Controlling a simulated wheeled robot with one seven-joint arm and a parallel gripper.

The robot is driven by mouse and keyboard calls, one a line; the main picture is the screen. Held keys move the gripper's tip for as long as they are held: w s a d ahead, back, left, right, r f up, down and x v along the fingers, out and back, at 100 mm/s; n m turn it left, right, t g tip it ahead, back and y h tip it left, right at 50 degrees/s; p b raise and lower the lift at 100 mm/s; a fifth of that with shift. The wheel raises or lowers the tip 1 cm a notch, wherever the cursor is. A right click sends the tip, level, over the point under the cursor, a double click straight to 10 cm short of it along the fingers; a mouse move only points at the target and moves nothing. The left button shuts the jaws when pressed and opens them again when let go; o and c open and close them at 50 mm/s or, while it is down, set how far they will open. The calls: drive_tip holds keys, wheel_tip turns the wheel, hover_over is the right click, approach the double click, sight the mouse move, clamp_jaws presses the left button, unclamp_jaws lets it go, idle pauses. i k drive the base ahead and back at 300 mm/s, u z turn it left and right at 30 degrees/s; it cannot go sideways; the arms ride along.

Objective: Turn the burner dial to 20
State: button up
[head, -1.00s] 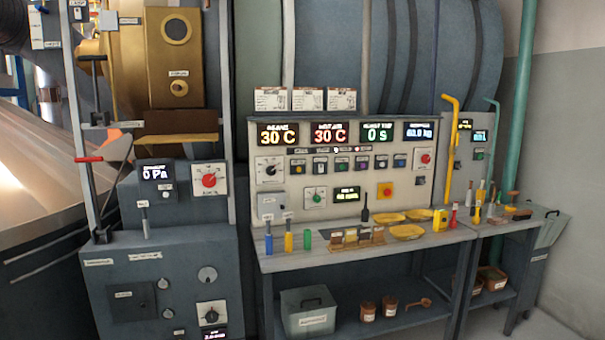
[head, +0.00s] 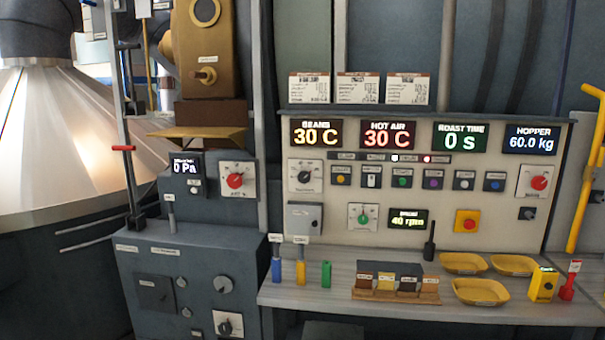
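Several dials show in the head view, and their small labels are too blurred to read, so I cannot tell for certain which one is the burner dial. A dial with a black knob (head: 304,177) sits at the upper left of the pale control panel, below the BEANS display. A red-knob dial (head: 235,181) is on the grey cabinet beside the 0 Pa display. Another red knob (head: 538,183) is at the panel's right end. A green-knob dial (head: 364,217) sits left of the 40 rpm display. My gripper is not in view.
The bench (head: 340,275) in front holds yellow trays (head: 481,292), a sample rack and coloured tools. A yellow pipe (head: 590,170) stands at the right.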

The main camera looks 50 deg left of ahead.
sight(304, 176)
drive_tip(key=u, duration=0.5)
drive_tip(key=i, duration=1.55)
drive_tip(key=u, duration=1.95)
drive_tip(key=i, duration=0.9)
drive_tip(key=u, duration=1.5)
drive_tip(key=i, duration=0.85)
drive_tip(key=u, duration=0.25)
